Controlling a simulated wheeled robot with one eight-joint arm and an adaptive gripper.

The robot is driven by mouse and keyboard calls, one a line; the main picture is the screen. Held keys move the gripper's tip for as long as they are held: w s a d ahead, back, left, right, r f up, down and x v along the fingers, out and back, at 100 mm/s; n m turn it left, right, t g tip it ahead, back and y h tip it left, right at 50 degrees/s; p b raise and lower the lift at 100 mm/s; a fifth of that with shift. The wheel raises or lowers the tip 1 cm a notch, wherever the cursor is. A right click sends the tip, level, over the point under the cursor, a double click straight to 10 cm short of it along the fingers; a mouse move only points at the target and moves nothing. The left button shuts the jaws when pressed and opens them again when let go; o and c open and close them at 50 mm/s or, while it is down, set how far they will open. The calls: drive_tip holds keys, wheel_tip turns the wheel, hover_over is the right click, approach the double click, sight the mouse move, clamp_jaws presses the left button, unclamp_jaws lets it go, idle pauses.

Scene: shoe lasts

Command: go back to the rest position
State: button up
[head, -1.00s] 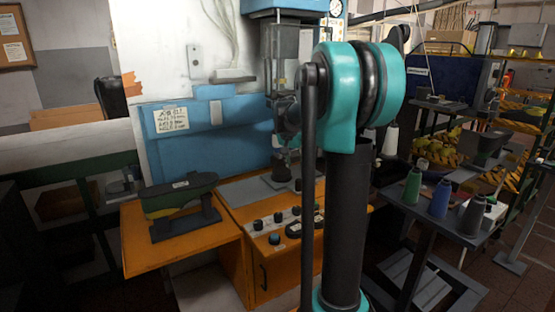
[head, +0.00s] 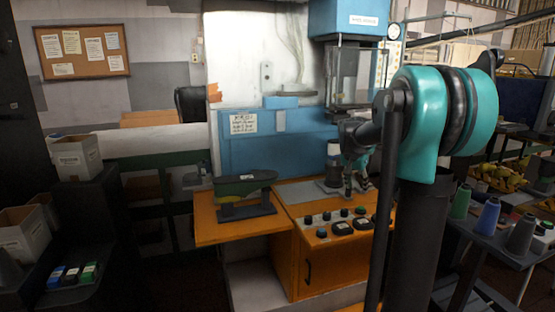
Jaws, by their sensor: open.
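My gripper (head: 358,188) points down at the end of my teal and black arm, in front of the blue press. It is small in the head view, with its fingers apart, and I see nothing held in it. It is above or in front of the grey plate (head: 300,191) on the orange machine; the exact gap is hard to tell. A dark green shoe last (head: 243,185) with a yellowish lower part rests on a black stand (head: 246,212) on the orange side table (head: 215,234), left of my gripper and apart from it.
The orange machine has a panel of knobs (head: 338,226). A grey and white spool (head: 333,160) stands behind it. The blue press head (head: 350,20) hangs above. Thread cones (head: 487,217) stand on a dark table at right. White boxes (head: 75,157) are at left.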

drive_tip(key=s+a+f+n+y, duration=0.1)
drive_tip(key=s+a+f+n, duration=0.1)
drive_tip(key=s+f, duration=0.4)
drive_tip(key=s+a+f+n+y, duration=0.1)
drive_tip(key=s+a+f+n, duration=0.2)
drive_tip(key=s, duration=1.3)
drive_tip(key=s+a+f+n+y, duration=0.1)
drive_tip(key=s+a+f+n, duration=0.2)
drive_tip(key=s+f, duration=0.6)
drive_tip(key=shift+s+a+f+t, duration=0.25)
drive_tip(key=shift+s+a+t, duration=0.15)
drive_tip(key=shift+s+a, duration=0.8)
drive_tip(key=shift+c, duration=0.3)
